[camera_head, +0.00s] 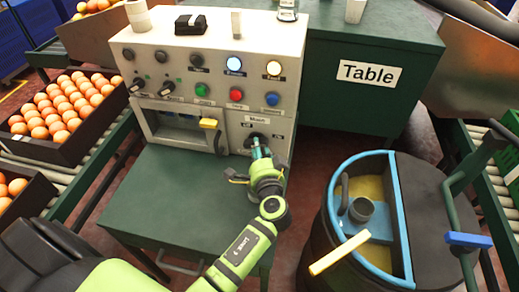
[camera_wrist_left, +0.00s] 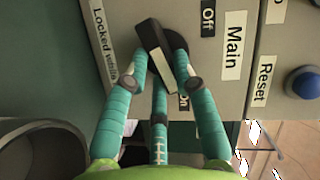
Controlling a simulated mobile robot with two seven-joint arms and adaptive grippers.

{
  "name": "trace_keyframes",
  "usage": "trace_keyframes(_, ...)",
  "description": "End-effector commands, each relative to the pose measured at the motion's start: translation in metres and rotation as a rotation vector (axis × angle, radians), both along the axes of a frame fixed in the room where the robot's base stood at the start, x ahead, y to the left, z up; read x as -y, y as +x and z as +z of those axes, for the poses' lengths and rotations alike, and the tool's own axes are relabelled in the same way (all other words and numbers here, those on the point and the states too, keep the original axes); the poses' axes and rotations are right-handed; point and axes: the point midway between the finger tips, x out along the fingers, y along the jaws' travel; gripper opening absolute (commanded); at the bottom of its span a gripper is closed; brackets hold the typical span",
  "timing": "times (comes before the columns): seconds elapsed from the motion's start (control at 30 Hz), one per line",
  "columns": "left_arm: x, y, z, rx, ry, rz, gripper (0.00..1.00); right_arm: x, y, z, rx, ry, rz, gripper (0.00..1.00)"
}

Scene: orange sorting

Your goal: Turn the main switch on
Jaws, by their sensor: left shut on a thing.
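The main switch (camera_head: 255,139) is a dark rotary knob under the "Main" label at the lower right of the grey control panel (camera_head: 215,52). In the left wrist view the knob (camera_wrist_left: 150,37) has a pale stripe, and its striped end points down the picture towards the partly covered "On" label. The "Off" label (camera_wrist_left: 208,17) is at the other side. My left gripper (camera_head: 259,152) is at the panel, with its teal fingers closed around the knob; the fingers (camera_wrist_left: 160,72) touch it from both sides. My right gripper is not in view.
A blue push button (camera_wrist_left: 306,82) marked "Reset" is close to the gripper. Orange trays (camera_head: 30,165) stand on the left conveyor. A round drum with a blue rim (camera_head: 403,215) stands to the right.

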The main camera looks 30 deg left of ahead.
Motion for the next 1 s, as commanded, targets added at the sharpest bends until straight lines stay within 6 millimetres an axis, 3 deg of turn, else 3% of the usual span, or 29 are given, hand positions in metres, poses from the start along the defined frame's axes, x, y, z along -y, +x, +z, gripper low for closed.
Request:
trace_keyframes(0.07,0.001,0.001,0.001,0.000,0.007,-0.005,0.00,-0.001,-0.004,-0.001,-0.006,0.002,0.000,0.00)
trace_keyframes(0.1,0.001,0.001,0.001,0.001,0.006,-0.004,0.43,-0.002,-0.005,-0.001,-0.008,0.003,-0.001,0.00)
trace_keyframes(0.13,0.001,0.001,0.001,0.000,0.006,-0.004,0.52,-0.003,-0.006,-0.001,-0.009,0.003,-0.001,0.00)
trace_keyframes(0.57,0.005,-0.006,0.000,-0.002,0.001,-0.003,0.52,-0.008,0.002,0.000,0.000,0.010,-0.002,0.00)
trace_keyframes(1.0,0.054,-0.074,0.011,-0.002,0.001,-0.003,0.52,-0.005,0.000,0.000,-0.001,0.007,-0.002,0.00)
